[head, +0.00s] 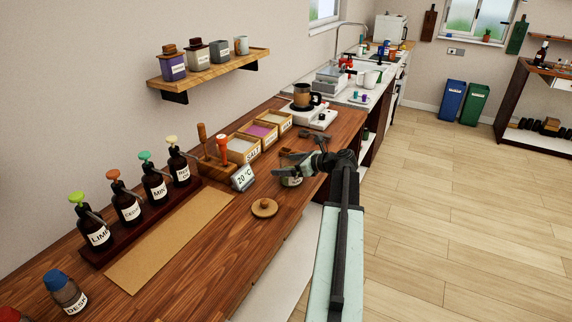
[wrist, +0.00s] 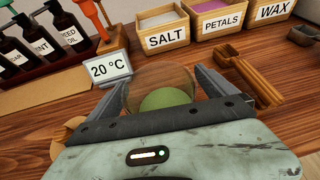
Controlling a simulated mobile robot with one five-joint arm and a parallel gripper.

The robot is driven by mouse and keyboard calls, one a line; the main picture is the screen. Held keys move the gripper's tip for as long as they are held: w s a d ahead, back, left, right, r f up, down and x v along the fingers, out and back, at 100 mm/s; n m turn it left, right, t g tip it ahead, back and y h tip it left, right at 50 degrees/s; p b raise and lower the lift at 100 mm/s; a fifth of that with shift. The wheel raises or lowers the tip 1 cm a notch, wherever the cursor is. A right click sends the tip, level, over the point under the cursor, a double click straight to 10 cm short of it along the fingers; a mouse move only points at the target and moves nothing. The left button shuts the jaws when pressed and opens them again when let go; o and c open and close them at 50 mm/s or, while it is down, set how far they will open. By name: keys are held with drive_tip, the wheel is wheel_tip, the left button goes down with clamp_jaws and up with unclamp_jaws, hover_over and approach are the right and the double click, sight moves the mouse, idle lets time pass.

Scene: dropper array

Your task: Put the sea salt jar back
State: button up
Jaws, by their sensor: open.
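A round, clear glass jar (wrist: 160,78) with green contents and no lid on it stands on the wooden counter in the wrist view. In the head view its pale label (head: 291,182) shows partly beneath my gripper, and I cannot read it. My gripper (wrist: 163,84) is open, with one finger on each side of the jar. I cannot tell whether the fingers touch it. A round wooden lid (head: 264,208) lies on the counter nearby. I see no readable sea salt label.
A 20 °C display (head: 243,178) stands close left of the jar. Boxes marked SALT (wrist: 166,29), PETALS and WAX stand behind it. A wooden scoop (wrist: 257,80) lies to the right. A rack of pump bottles (head: 128,210) lines the wall; the front counter is mostly clear.

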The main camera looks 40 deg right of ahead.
drive_tip(key=p+v, duration=0.3)
drive_tip(key=v, duration=0.8)
drive_tip(key=shift+p, duration=0.35)
idle(0.5)
